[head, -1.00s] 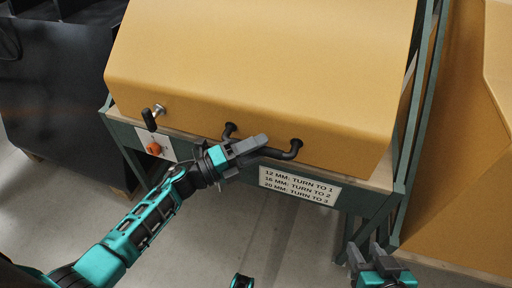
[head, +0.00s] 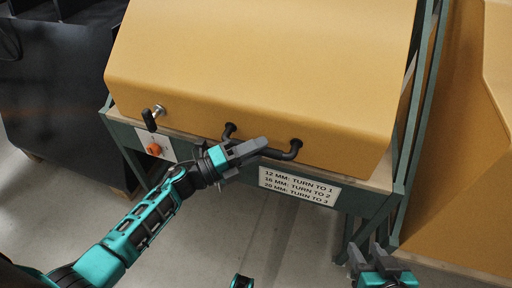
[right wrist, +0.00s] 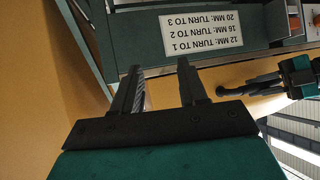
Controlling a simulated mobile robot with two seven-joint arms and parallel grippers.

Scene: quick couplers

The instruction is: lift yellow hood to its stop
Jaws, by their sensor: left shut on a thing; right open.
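The yellow hood (head: 250,80) is down over the green bench frame. A black bar handle (head: 286,154) is fixed near its lower front edge. My left gripper (head: 260,145) is shut on the handle, near its middle. A black-gripped latch lever (head: 150,119) sits on the hood's front at the left. My right gripper (head: 372,252) is open and empty, low in front of the bench's right leg. In the right wrist view its two fingers (right wrist: 160,85) stand apart with nothing between them.
A white label with turn settings (head: 299,186) is on the green front rail. An orange knob (head: 153,149) sits on a white plate at the left. A dark cabinet (head: 60,90) stands left and a yellow-brown panel (head: 460,150) right. The floor in front is clear.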

